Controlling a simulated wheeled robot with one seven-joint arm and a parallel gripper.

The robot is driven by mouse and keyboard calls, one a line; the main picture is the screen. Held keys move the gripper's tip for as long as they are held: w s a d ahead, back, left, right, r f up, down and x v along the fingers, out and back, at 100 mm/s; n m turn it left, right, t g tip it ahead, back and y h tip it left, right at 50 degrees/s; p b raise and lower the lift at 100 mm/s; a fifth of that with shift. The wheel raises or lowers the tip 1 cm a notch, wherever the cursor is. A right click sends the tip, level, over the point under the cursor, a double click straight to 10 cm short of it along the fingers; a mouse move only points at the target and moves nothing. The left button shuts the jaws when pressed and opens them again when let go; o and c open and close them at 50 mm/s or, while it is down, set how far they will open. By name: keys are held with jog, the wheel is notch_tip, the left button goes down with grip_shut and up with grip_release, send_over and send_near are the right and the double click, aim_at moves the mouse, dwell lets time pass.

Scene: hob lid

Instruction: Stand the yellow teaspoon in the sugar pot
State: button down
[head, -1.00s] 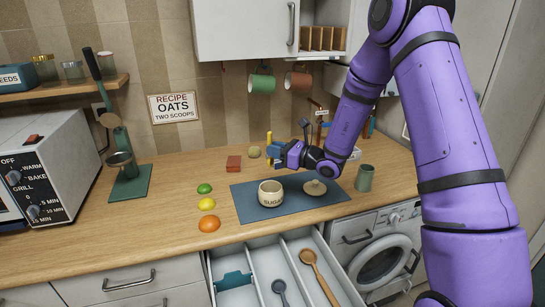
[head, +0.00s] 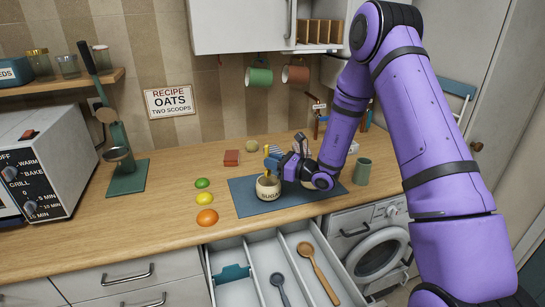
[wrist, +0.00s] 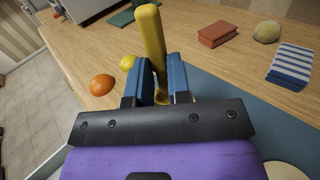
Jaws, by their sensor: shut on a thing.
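The yellow teaspoon (wrist: 150,35) is held between my blue fingertips, its handle pointing up in the wrist view. My gripper (head: 272,160) is shut on it, just above the cream sugar pot (head: 268,190) on the blue mat (head: 245,205). The pot looks open at the top. The spoon's lower end is mostly hidden by my fingers; I cannot tell whether it is inside the pot or touching it. In the wrist view my gripper (wrist: 160,80) hides most of the pot. The pot's lid is mostly hidden behind my gripper in the head view.
A green cup (head: 362,172) stands right of the mat. Green, yellow and orange fruits (head: 207,217) lie to the left. A red block (head: 231,158) and a striped cloth (wrist: 291,66) lie behind. The drawer (head: 240,290) below is open, with a wooden spoon (head: 318,270) inside.

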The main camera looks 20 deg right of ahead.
aim_at(269, 172)
jog(key=shift+f, duration=2.45)
jog(key=c, duration=1)
grip_release()
jog(key=v, duration=1)
jog(key=shift+s+d, duration=0.25)
jog(key=shift+s, duration=0.05)
